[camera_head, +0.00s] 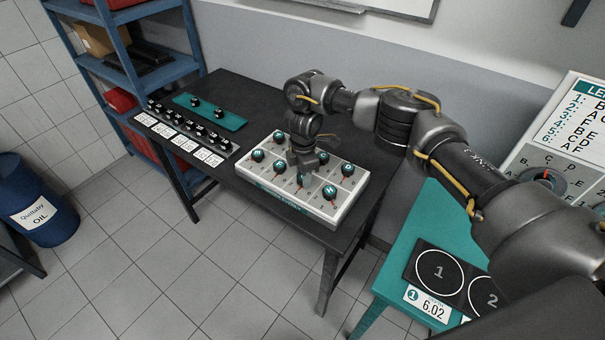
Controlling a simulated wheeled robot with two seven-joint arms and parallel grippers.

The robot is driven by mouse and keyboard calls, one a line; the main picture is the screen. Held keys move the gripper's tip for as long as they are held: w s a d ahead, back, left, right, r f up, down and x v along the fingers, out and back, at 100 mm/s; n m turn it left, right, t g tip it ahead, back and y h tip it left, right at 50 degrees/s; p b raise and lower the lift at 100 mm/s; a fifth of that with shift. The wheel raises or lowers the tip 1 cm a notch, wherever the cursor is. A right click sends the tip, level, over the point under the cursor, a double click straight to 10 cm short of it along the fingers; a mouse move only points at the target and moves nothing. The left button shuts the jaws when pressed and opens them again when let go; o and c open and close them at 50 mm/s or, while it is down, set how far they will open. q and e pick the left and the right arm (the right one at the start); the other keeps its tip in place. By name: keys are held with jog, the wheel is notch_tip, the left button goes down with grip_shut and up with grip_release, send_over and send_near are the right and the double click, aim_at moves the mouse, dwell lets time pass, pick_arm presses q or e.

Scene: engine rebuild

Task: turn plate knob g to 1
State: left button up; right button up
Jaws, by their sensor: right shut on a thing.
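The knob plate (245,188) is a white slab on the dark table, with two rows of black knobs with teal caps. The knobs in clear sight include one at the left end (258,155), one at the back left (279,137), one at the front right (329,193) and one at the back right (347,169). My right gripper (304,171) points down over the middle of the plate and is shut on a knob there that it mostly hides. The letters and scale marks are too small to read, so I cannot tell which knob is g. My left gripper is out of view.
Left of the plate are a teal strip (207,112) with two black knobs and a row of black parts behind white cards (183,143). A teal table (411,247) with numbered circles stands at the lower right. A blue shelf (184,68) rises behind left.

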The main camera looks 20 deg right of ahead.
jog(key=o, duration=1)
notch_tip(320, 180, up, 11)
jog(key=shift+s+f, duration=0.1)
